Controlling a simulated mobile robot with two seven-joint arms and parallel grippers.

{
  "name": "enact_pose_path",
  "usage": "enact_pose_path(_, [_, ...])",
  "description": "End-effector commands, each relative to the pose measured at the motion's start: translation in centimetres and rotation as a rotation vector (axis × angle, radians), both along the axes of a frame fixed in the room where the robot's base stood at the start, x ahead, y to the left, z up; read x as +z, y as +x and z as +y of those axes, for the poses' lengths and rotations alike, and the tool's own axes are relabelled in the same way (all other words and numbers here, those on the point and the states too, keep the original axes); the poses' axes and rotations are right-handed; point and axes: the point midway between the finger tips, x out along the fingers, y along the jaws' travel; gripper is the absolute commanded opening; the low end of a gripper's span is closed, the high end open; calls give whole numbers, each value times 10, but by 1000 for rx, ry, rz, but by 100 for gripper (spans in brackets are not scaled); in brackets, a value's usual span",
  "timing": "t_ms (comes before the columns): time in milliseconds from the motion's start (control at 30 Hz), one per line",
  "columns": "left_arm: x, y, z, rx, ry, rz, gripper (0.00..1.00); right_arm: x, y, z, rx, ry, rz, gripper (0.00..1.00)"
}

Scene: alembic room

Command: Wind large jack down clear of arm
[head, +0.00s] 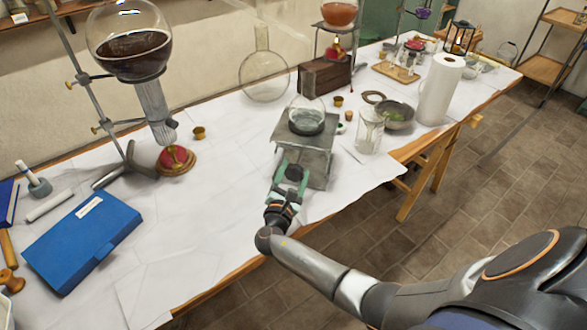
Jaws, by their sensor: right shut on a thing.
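The large jack (318,163) is a grey metal stand on the white-covered table, near its front edge. Its top plate is raised well above the table. A round-bottomed glass flask (307,122) with dark liquid rests on the plate. My right gripper (291,173), with green fingers, reaches in from the lower right and is shut on the jack's knob at its front side. The fingers hide most of the knob. My left gripper is not in view. I cannot tell which arm the task means; no clamp arm clearly touches this flask.
A blue box (82,240) lies front left.

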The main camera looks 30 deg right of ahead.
Motion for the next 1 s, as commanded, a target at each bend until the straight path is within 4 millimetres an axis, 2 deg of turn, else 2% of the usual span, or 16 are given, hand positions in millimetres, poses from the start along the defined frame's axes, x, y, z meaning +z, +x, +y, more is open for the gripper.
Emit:
enact_pose_path(400, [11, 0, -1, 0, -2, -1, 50, 1, 0, -1, 1, -119, 126, 10])
enact_pose_path(933, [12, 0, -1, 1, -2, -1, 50, 1, 0, -1, 1, -132, 140, 10])
enact_pose_path(967, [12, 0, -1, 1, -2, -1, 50, 1, 0, -1, 1, -132, 140, 69])
enact_pose_path(1000, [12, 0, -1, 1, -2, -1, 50, 1, 0, -1, 1, -132, 140, 74])
